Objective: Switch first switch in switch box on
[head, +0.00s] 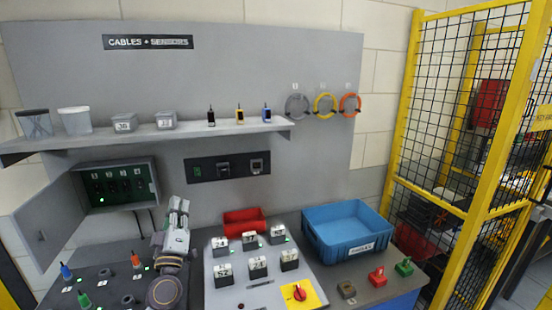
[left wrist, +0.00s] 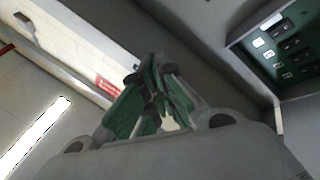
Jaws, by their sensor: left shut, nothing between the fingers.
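The switch box (head: 122,164) is mounted on the grey wall panel at the left, with its grey door (head: 42,222) swung open to the left. Inside is a dark green panel with a row of several black switches (head: 118,184) and a small lit green light at its lower left. The box also shows at the right of the left wrist view (left wrist: 285,45), tilted. My left gripper (head: 179,207) is below and right of the box, apart from it, pointing up. Its green fingers (left wrist: 160,95) are shut and empty. My right gripper is not in view.
Below are a dark board with coloured plugs (head: 67,272), a grey panel of numbered modules (head: 225,292), a red bin (head: 244,221) and a blue crate (head: 345,216). A yellow fence (head: 403,110) stands right.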

